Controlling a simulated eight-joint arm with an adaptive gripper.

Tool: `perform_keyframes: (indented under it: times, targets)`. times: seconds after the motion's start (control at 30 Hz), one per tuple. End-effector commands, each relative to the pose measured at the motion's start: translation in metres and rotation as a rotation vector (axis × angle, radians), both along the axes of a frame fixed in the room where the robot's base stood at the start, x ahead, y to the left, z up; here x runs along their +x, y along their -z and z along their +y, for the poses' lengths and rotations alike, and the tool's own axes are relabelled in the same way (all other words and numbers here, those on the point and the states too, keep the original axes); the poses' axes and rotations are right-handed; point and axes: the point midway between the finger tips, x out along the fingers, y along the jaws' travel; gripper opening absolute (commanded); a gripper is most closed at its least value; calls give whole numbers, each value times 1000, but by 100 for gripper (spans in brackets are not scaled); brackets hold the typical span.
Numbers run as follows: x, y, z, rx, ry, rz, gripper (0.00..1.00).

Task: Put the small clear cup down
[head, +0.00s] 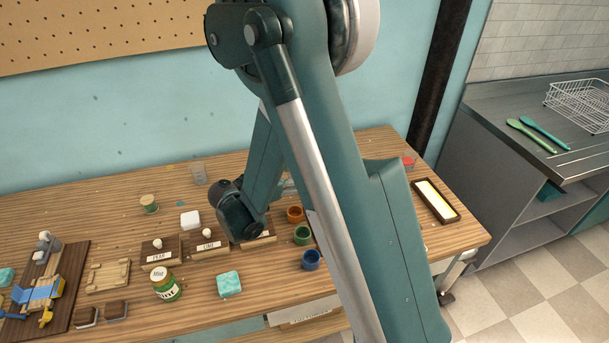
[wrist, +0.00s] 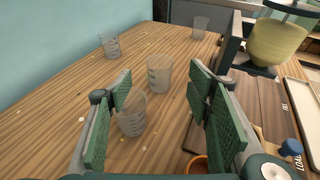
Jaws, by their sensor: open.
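Several clear cups stand upright on the wooden table in the wrist view. One clear cup (wrist: 131,118) is nearest, by the left finger. A second clear cup (wrist: 159,73) stands just beyond it, seen between the fingers. A third (wrist: 109,43) is farther back left and a fourth (wrist: 200,27) at the back. Sizes are hard to compare, so I cannot tell surely which is the small one. My gripper (wrist: 162,90) is open, its green pads apart, with nothing visibly clamped. In the head view one clear cup (head: 198,174) shows near the wall; my arm hides the gripper.
Orange (head: 295,214), green (head: 302,235) and blue (head: 310,260) small pots stand right of my wrist. A labelled jar (head: 165,284) and a teal soap block (head: 229,284) are near the front.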

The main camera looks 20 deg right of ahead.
Motion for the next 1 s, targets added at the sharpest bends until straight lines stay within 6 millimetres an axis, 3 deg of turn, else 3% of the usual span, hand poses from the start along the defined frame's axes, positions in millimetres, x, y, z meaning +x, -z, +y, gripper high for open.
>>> perform_keyframes:
  times: [0.5,1.0]
  targets:
    - [-10,-20,-16,144,29,-80,51]
    - [-46,-54,-39,465,137,-269,51]
